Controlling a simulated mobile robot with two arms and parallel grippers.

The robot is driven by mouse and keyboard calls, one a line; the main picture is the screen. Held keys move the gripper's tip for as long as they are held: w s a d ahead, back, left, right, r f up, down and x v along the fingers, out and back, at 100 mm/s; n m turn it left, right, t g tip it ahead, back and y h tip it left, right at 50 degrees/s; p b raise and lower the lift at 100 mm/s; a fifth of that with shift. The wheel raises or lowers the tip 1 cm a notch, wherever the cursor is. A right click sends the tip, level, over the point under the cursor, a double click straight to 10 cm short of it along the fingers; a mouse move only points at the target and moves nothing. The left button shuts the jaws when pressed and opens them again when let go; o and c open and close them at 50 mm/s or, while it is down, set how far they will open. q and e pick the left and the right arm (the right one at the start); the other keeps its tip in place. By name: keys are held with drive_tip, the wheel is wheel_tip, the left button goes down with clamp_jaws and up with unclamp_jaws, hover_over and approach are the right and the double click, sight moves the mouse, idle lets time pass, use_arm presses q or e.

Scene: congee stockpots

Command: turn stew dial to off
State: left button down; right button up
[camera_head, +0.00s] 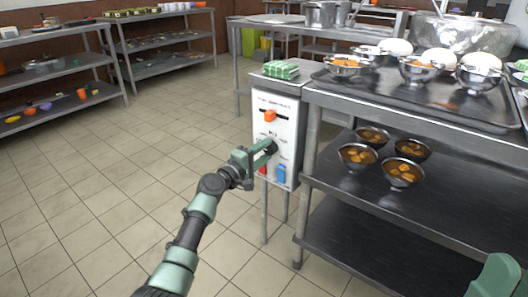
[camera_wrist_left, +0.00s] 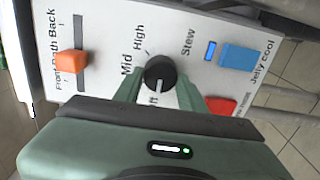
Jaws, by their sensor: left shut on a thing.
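The stew dial (camera_wrist_left: 158,73) is a round black knob on a white control panel (camera_head: 287,133). In the left wrist view its white mark points down, close to a partly hidden label ending in "ff"; "Mid" and "High" show to its left and above. My left gripper (camera_head: 271,147) has its green fingers on both sides of the dial and is shut on it. In the head view the gripper partly covers the dial.
An orange slider (camera_wrist_left: 71,63), a blue switch (camera_wrist_left: 239,57) and a red switch (camera_wrist_left: 221,105) are close around the dial. A steel table (camera_head: 410,107) with bowls stands right of the panel. Shelves stand at the back left. The floor left of the panel is clear.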

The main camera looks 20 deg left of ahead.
use_arm(q)
drive_tip(key=shift+f, duration=0.1)
drive_tip(key=c, duration=0.9)
unclamp_jaws()
drive_tip(key=shift+o, duration=0.2)
drive_tip(key=shift+s, duration=0.15)
drive_tip(key=shift+s+a+p, duration=0.2)
drive_tip(key=shift+s+p, duration=0.1)
drive_tip(key=p+v, duration=0.2)
drive_tip(key=v, duration=0.5)
